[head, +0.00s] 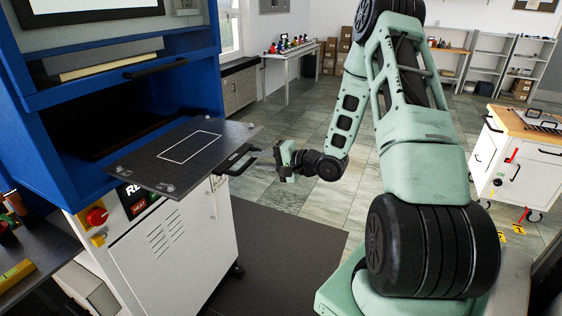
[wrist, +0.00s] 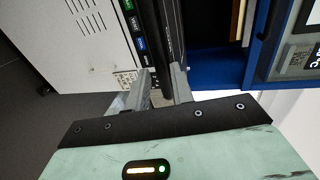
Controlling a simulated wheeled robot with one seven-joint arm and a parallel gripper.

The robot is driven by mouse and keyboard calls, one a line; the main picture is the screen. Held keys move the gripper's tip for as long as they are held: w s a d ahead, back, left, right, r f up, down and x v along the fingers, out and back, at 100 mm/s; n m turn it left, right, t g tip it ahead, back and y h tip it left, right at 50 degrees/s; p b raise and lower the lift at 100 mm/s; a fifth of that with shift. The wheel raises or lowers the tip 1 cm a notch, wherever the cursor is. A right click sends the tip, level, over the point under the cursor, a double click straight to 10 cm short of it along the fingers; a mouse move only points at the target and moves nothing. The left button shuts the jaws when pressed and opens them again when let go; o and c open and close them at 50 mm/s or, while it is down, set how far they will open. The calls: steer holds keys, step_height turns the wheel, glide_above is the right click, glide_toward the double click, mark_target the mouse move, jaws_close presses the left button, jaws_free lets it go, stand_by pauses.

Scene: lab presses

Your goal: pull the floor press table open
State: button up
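The floor press (head: 165,225) is a blue and white cabinet at the left of the head view. Its dark flat table (head: 150,162), marked with a white rectangle, sticks out in front of the blue opening. A black handle (head: 238,164) is on the table's front edge.
A red knob (head: 97,216) is on the press front. A dark mat (head: 275,255) lies on the floor before it. A wheeled cart (head: 515,165) stands at right. A bench (head: 15,265) with small items is at lower left. Tiled floor behind my arm is clear.

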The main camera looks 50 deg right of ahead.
steer(key=b+v, duration=0.4)
steer(key=v, duration=1.3)
